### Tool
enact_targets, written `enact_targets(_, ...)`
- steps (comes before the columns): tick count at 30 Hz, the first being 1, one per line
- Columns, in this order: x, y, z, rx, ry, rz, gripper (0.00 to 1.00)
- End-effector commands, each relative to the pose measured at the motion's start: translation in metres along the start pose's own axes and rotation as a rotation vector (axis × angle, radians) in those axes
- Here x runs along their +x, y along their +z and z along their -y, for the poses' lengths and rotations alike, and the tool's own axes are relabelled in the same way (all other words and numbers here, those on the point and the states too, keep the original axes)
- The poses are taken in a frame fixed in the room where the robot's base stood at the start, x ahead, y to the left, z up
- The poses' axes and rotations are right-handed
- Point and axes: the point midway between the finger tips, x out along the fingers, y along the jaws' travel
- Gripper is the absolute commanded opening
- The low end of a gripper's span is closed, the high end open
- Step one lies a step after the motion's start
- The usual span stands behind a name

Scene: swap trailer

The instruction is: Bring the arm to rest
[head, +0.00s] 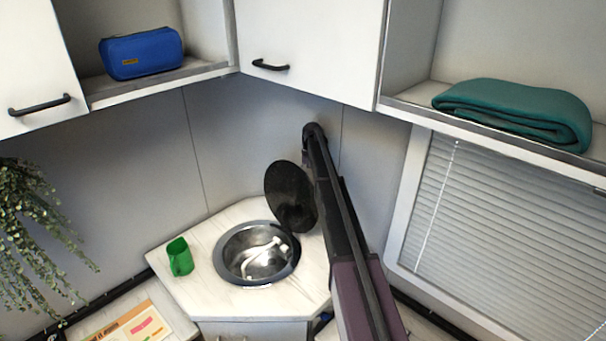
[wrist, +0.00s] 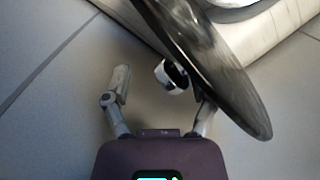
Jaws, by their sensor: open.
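My arm (head: 345,230) reaches up from the lower right in the head view, and its upper end is near the wall behind the sink. My gripper (wrist: 163,88) shows in the wrist view with its two fingers spread and nothing seen between them in its grasp. The right finger is partly hidden by a dark round lid (wrist: 215,70). In the head view the same lid (head: 288,195) stands raised behind the round sink, close beside my arm. I cannot tell whether the finger touches it. The gripper's fingers are not clear in the head view.
The steel sink (head: 232,268) holds a whitish object (head: 262,260). Cabinets (head: 310,45) overhang above; shelves hold a blue pouch (head: 141,53) and a folded teal cloth (head: 512,112). A plant (head: 30,230) hangs left.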

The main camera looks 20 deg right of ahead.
Motion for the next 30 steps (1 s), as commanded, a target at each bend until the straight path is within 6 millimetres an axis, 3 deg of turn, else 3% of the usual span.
enact_targets(14, -0.006, -0.015, 0.009, 0.164, 0.13, -0.118, 0.76)
enact_targets(30, -0.045, 0.013, 0.012, 0.467, 0.199, -0.421, 0.76)
